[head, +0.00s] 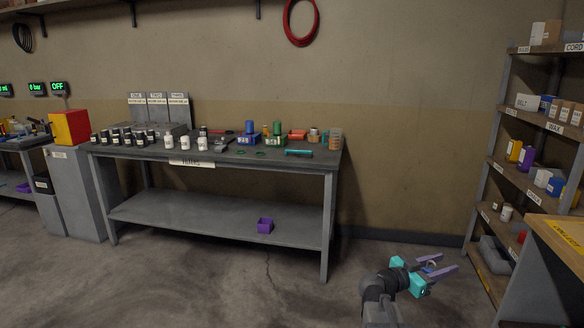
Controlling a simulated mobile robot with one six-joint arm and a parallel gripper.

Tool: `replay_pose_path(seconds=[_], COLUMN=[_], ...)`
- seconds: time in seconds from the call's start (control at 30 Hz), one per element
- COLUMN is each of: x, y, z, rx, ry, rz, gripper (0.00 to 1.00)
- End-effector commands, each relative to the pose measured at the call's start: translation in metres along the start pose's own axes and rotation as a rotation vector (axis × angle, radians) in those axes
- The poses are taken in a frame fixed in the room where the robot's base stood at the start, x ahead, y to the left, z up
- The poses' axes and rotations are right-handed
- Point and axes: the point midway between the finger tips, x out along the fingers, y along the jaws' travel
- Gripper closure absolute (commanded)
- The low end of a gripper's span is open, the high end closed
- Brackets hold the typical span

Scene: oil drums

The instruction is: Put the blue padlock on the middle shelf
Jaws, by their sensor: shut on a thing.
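My gripper (442,271) is at the lower right, with teal and purple fingers, above the floor and left of the shelf unit. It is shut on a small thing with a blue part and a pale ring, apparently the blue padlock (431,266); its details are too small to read. The shelf unit (478,208) stands at the right with several boards. Its middle shelf (504,168) holds yellow and purple containers, white boxes and a blue item. The gripper is apart from the shelf unit, lower than the middle shelf in the picture.
A wooden-topped bench (555,238) at the lower right hides part of the lower shelves. A long grey workbench (255,160) with bottles and small boxes stands at the left by the wall. The floor between is clear.

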Motion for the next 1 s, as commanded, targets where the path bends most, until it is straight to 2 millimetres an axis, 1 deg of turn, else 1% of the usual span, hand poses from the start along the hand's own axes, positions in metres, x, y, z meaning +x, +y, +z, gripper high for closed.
replay_pose_path(seconds=[0.03,0.2,0.5,0.8,1.0], x=[-0.013,-0.052,-0.123,-0.197,-0.245], y=[-0.009,-0.032,-0.065,-0.087,-0.094], z=[0.001,0.008,0.020,0.032,0.039], rx=[-0.001,-0.001,-0.001,-0.001,0.000], ry=[0.001,0.001,0.002,0.001,0.001], rz=[-0.022,-0.084,-0.190,-0.294,-0.358], gripper=[0.89,0.89,0.89,0.89,0.90])
